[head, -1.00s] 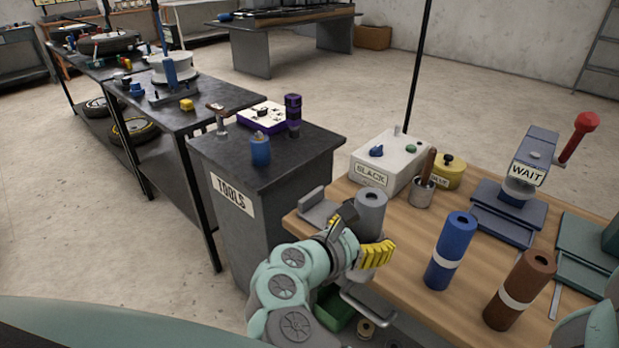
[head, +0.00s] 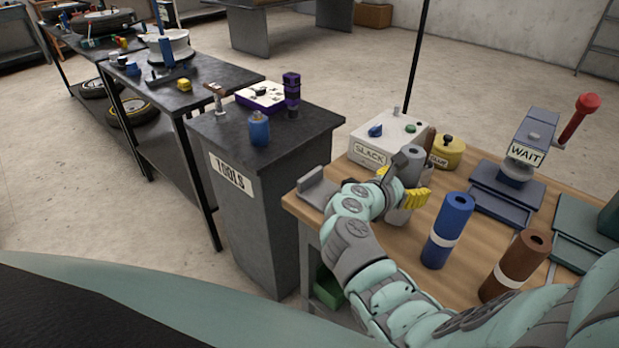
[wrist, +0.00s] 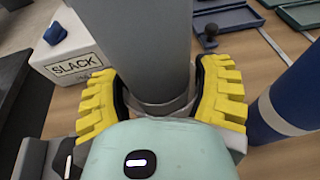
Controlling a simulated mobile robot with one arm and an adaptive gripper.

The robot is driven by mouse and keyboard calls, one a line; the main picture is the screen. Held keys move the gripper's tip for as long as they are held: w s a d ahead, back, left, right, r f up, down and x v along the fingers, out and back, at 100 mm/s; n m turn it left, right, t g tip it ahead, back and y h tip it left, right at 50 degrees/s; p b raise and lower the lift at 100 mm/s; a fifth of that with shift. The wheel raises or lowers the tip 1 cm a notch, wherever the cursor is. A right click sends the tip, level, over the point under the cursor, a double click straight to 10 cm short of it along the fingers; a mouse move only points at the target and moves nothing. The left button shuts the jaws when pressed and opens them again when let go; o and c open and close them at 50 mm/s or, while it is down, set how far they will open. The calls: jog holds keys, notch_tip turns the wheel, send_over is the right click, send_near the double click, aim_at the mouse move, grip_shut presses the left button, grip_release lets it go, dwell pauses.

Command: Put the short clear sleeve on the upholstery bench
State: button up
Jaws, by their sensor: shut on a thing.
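My gripper (head: 402,188) is shut on an upright grey cylinder (head: 411,158) with a hole in its top. In the wrist view the yellow finger pads clasp both sides of the cylinder (wrist: 145,45), near a paler band low on it. I see no plainly clear sleeve. The cylinder is over the wooden bench top (head: 455,292); I cannot tell whether its foot touches the wood. No label names the upholstery bench.
A blue roll (head: 447,232) and a brown roll (head: 515,268) stand right of my gripper. Behind it are a white SLACK box (head: 388,137) and a yellow pot (head: 447,152). A WAIT press (head: 524,152) stands further right. The grey TOOLS cabinet (head: 240,215) is left.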

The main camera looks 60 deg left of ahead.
jog(key=shift+s+f, duration=0.15)
jog(key=shift+f, duration=0.85)
jog(key=shift+a+f, duration=0.1)
jog(key=shift+f, duration=0.05)
jog(key=o, duration=1.3)
jog(key=shift+r, duration=0.2)
jog(key=v, duration=1.2)
jog(key=shift+f, duration=0.1)
